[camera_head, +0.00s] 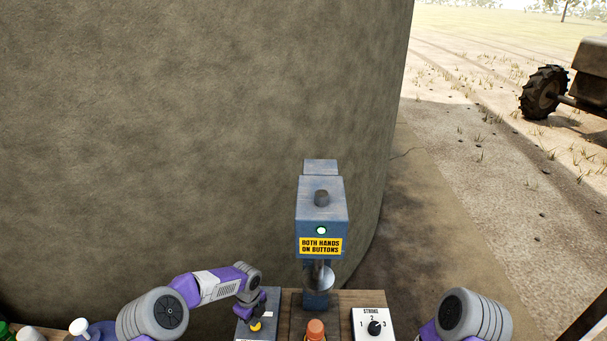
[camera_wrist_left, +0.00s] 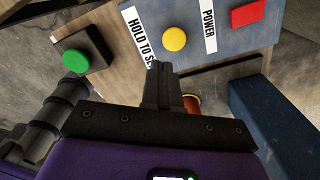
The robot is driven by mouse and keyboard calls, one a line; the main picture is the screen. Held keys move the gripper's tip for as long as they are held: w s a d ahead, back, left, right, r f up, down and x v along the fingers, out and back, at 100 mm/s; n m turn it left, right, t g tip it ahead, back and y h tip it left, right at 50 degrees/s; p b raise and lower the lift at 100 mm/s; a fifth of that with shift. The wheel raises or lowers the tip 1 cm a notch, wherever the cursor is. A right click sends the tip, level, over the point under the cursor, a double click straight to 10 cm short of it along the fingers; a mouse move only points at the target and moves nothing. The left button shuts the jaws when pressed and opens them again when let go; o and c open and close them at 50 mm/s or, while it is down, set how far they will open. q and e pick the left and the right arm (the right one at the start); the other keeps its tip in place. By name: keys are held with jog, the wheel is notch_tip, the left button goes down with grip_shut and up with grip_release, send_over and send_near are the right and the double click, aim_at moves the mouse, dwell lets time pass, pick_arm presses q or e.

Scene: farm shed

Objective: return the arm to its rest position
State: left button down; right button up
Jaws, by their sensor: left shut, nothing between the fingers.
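My left arm (camera_head: 210,284) is purple, grey and white and reaches in from the lower left. Its left gripper (camera_head: 257,315) points down over the blue control box (camera_head: 268,300), close to the yellow button (camera_head: 255,326). In the left wrist view the gripper's dark fingers (camera_wrist_left: 163,92) are together and empty, and the yellow button (camera_wrist_left: 174,39) shows beyond their tips. I cannot tell from the head view whether they touch the box. My right arm (camera_head: 468,315) shows only in part at the lower right; its gripper is out of the picture.
A blue press (camera_head: 321,215) with a lit round lamp and a yellow "both hands on buttons" sign stands mid-bench. An orange part (camera_head: 316,329) stands before it. A white dial box (camera_head: 373,322) is right. The left wrist view shows a green button (camera_wrist_left: 75,60) and red switch (camera_wrist_left: 248,14).

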pick_arm(q)
jog(key=s+d+f+n+h, duration=0.1)
jog(key=s+d+f+n, duration=0.1)
jog(key=s, duration=0.3)
jog(key=s+d+f+n+h, duration=0.2)
jog(key=s+d+n, duration=0.1)
jog(key=s+n, duration=0.1)
jog(key=s+d+f+n+h, duration=0.1)
jog(key=s+d+f+n, duration=0.1)
jog(key=s+n, duration=0.3)
jog(key=shift+s+d+g, duration=0.3)
jog(key=shift+s+d, duration=0.05)
jog(key=shift+d, duration=0.15)
jog(key=s+n, duration=0.4)
jog(key=s+f+n+h, duration=0.1)
jog(key=s+n, duration=0.1)
jog(key=n, duration=0.1)
jog(key=shift+s+d, duration=0.15)
jog(key=shift+d, duration=0.1)
jog(key=s+a+n+t, duration=0.1)
jog(key=s+a+n, duration=0.1)
jog(key=s+n, duration=0.6)
notch_tip(320, 180, down, 13)
jog(key=n+b, duration=0.1)
jog(key=b, duration=1.2)
jog(key=shift+a+y, duration=0.25)
jog(key=shift+y, duration=0.15)
pick_arm(e)
notch_tip(320, 180, down, 13)
